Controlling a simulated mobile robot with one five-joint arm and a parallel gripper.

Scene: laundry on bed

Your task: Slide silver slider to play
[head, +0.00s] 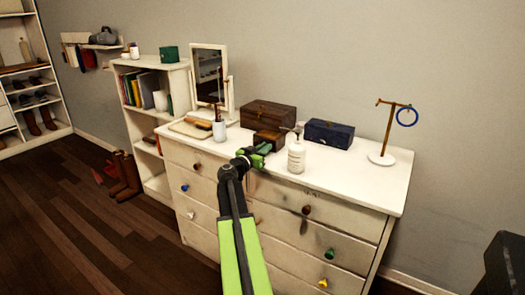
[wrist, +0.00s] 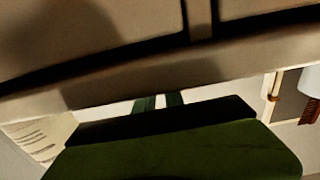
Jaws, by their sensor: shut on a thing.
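No silver slider shows in either view. My gripper (head: 262,150) is at the front edge of a white dresser top (head: 352,180), just in front of a small brown box (head: 270,139). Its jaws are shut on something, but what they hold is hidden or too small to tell. In the wrist view my gripper's two dark green fingers (wrist: 160,101) show above its green body, close to a pale dresser edge (wrist: 170,76). A pale strip shows between them.
A white pump bottle (head: 296,156) stands right of my gripper. A dark brown box (head: 267,114), a blue box (head: 329,134) and a stand with a blue ring (head: 407,118) are behind and right. A cup (head: 219,131) and mirror (head: 208,75) are left. Drawer knobs (head: 306,209) stick out in front.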

